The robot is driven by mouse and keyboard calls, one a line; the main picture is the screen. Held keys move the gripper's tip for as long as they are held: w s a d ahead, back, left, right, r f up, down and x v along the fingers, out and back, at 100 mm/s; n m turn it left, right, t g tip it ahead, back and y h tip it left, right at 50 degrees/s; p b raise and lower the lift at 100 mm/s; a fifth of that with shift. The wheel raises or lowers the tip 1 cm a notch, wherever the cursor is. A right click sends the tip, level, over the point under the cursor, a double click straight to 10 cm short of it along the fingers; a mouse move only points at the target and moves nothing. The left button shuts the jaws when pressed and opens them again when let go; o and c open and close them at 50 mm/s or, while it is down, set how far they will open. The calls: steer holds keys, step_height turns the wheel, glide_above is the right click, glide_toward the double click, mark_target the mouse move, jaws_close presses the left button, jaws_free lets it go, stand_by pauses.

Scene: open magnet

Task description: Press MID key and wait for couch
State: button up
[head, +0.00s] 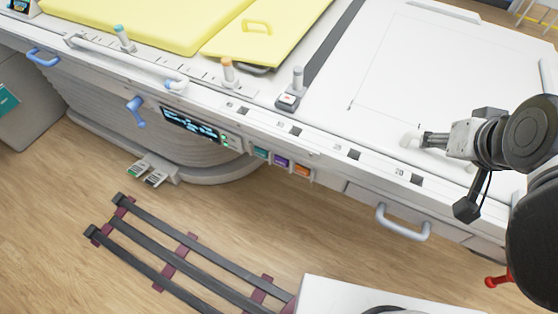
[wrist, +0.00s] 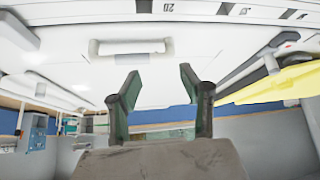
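Three coloured keys sit in a row on the side of the couch in the head view: a teal key (head: 261,153), a purple key (head: 281,161) and an orange key (head: 302,170). Their labels are too small to read, so I cannot tell which is MID. A dark display (head: 190,124) with pale text is left of them; its text is unreadable. My gripper (head: 424,139) is above the white couch top (head: 400,60), right of the keys and apart from them. In the wrist view my gripper (wrist: 158,84) has its two dark fingers apart with nothing between them.
Yellow pads (head: 270,30) lie on the couch top. Posts, including a grey-topped one (head: 297,78), stand along the edge. A grey handle (head: 403,224) and a blue handle (head: 136,112) protrude from the side. A dark slatted rack (head: 180,250) lies on the wooden floor.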

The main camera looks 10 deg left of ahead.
stand_by(0.3)
jaws_close()
stand_by(1.3)
